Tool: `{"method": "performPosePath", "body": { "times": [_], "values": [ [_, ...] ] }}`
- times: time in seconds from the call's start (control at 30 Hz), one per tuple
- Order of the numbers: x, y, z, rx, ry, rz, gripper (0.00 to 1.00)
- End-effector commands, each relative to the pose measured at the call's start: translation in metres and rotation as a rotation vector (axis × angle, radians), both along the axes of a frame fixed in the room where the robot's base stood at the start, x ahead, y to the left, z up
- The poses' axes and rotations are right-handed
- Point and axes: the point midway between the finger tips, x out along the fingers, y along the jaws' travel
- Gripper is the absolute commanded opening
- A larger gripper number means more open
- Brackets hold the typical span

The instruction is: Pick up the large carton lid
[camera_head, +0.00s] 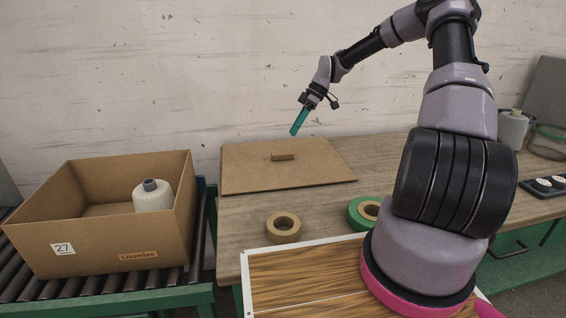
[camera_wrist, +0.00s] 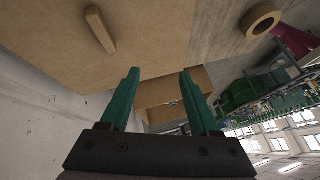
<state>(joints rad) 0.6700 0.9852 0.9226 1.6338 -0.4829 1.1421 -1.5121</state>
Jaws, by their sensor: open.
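The large carton lid (camera_head: 250,177) is a flat brown board lying on the wooden table. It has a small raised brown handle block (camera_head: 283,156) near its middle. In the wrist view the lid (camera_wrist: 150,35) fills the upper left, with the handle (camera_wrist: 100,29) above and left of the fingers. My gripper (camera_head: 297,128) has teal fingers and hangs in the air above the lid, near its back edge. In the wrist view my gripper (camera_wrist: 160,90) is open, with nothing between its fingers. It is apart from the handle.
An open carton (camera_head: 107,247) holding a white yarn cone (camera_head: 152,196) stands on a roller conveyor (camera_head: 105,292) at left. A brown tape roll (camera_head: 283,228) and a green tape roll (camera_head: 358,212) lie in front of the lid. A wall (camera_head: 150,70) stands close behind the table.

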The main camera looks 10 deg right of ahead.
Motion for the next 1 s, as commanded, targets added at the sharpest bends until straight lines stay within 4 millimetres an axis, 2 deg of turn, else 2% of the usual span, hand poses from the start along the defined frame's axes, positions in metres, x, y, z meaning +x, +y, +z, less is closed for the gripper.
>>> {"method": "performPosePath", "body": {
  "times": [0.03, 0.2, 0.4, 0.53, 0.63, 0.83, 1.0],
  "values": [
    [0.01, -0.005, -0.015, 0.076, -0.018, 0.017, 0.62],
    [0.041, -0.024, -0.049, 0.287, -0.133, 0.068, 0.62],
    [0.064, -0.052, -0.077, 0.447, -0.263, 0.067, 0.62],
    [0.07, -0.062, -0.087, 0.493, -0.311, 0.061, 0.62],
    [0.071, -0.058, -0.093, 0.505, -0.324, 0.059, 0.62],
    [0.071, -0.03, -0.109, 0.506, -0.325, 0.062, 0.62],
    [0.072, -0.016, -0.115, 0.504, -0.325, 0.06, 0.62]
  ]
}}
